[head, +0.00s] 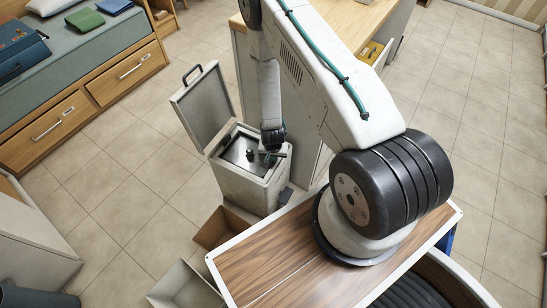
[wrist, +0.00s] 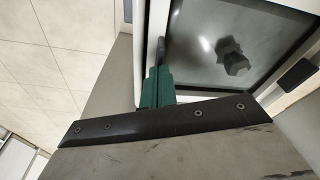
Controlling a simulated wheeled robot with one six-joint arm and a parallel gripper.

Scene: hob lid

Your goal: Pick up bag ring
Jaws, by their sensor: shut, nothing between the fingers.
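A grey bin (head: 241,187) stands on the floor with its lid (head: 201,107) swung up and back. A dark square piece with a pale rim (head: 236,150) fills its mouth; I cannot tell for certain whether this is the bag ring. My gripper (head: 270,155) is at the bin's mouth, over its right part, pointing down. In the wrist view, my green fingers (wrist: 157,86) are shut and empty beside a pale frame edge. Inside that frame is a glossy dark face (wrist: 205,70) with a dark knob-like shape (wrist: 233,58). Contact is unclear.
A wooden-topped counter (head: 370,25) stands behind the bin on the right. Open boxes (head: 188,287) lie in front of it. A drawer bench (head: 85,90) is at the left. Tiled floor (head: 130,155) is free between bench and bin.

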